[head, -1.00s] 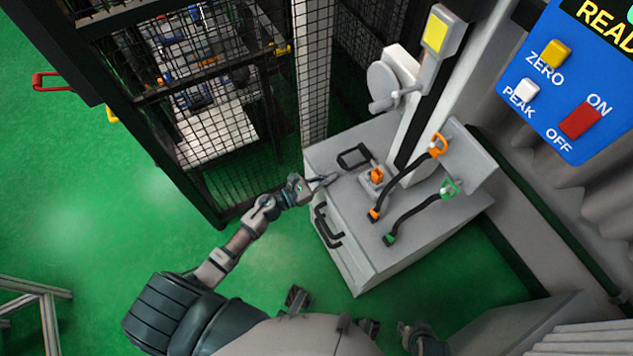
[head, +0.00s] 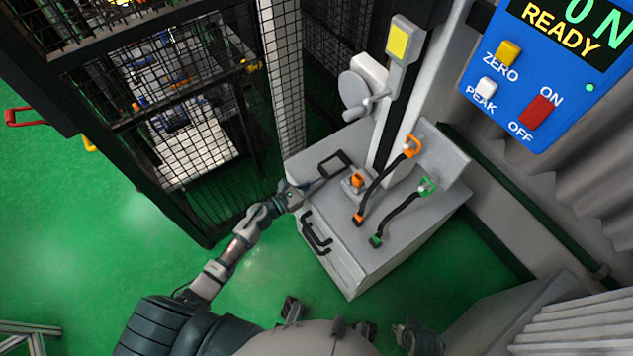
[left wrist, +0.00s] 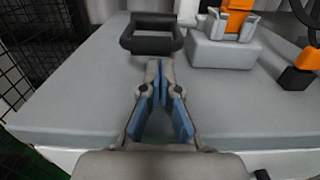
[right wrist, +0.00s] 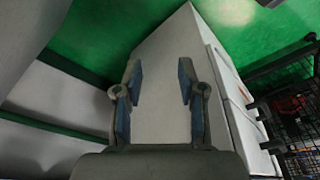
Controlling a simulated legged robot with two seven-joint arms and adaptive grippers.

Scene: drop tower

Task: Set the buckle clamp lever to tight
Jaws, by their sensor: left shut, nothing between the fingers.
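A black rectangular loop handle (head: 335,163), which looks like the clamp lever, stands on the top of the grey machine base. It is beside a small grey block (head: 352,187) with an orange piece (head: 357,180) in it. In the left wrist view the loop (left wrist: 152,38) is just beyond my fingertips, with the orange piece (left wrist: 236,20) to its right. My left gripper (head: 318,182) is low over the base top, shut and empty. Its fingertips (left wrist: 160,68) appear just short of the loop; contact cannot be told. My right gripper (right wrist: 160,75) is open and empty, away from the loop.
Orange-ended (head: 380,187) and green-ended (head: 402,210) black straps lie right of the block. A grey column (head: 393,105) rises behind. A black mesh cage (head: 190,125) stands left of the base. Black handles (head: 315,233) stick out from the base front. A blue panel (head: 545,75) reads READY.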

